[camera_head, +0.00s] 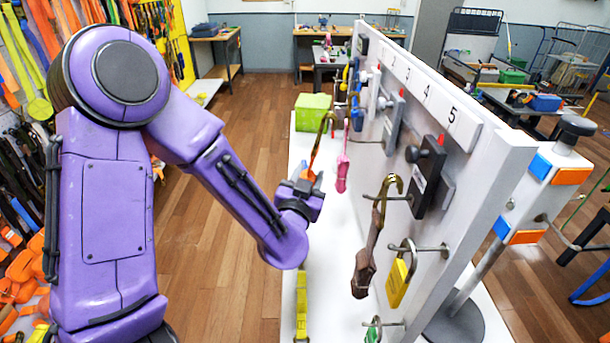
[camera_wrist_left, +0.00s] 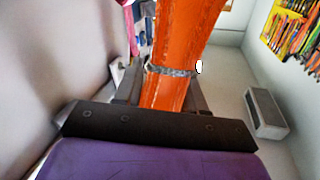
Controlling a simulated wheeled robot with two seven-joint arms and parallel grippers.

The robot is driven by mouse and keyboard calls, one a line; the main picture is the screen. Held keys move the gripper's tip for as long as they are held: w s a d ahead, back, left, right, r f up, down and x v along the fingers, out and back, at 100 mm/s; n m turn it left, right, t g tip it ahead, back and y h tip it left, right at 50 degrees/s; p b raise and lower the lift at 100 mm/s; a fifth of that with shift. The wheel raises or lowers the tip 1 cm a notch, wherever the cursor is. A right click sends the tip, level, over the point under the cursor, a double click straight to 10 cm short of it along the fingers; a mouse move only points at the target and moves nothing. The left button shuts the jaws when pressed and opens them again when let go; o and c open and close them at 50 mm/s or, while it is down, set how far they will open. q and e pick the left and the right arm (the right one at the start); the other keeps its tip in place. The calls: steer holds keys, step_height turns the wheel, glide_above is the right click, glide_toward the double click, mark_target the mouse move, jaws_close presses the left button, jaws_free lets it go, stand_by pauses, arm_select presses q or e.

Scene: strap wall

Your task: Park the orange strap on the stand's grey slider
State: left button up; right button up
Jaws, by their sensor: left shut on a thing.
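The orange strap (camera_head: 312,158) is held up by my left gripper (camera_head: 305,188), with a brass-coloured hook (camera_head: 326,125) at its top. In the left wrist view the orange webbing (camera_wrist_left: 185,45) rises from between the fingers, with a metallic band across it. The gripper is shut on it, left of the white numbered panel. A grey slider plate (camera_head: 395,126) sits on the panel, beyond a black slider plate (camera_head: 426,178) with a knob and a peg. The strap hook looks apart from the grey slider. My right gripper is out of view.
A brown strap (camera_head: 364,268) hangs near the front of the panel, beside a yellow padlock-like piece (camera_head: 398,282). A pink strap (camera_head: 343,172) hangs just right of the gripper. A green box (camera_head: 312,112) stands behind on the white surface. A yellow strap (camera_head: 301,300) lies near the front.

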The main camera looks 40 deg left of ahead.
arm_select(q)
steer(key=w+d+f+b, duration=0.2)
steer(key=w+d+f, duration=0.1)
steer(key=w+d, duration=0.2)
steer(key=shift+w+d, duration=0.25)
steer(key=shift+w, duration=0.6)
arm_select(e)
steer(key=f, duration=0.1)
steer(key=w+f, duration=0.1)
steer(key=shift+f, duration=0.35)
arm_select(q)
steer(key=shift+w, duration=0.1)
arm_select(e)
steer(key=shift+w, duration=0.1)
arm_select(q)
steer(key=o, duration=1.3)
steer(key=shift+c, duration=0.2)
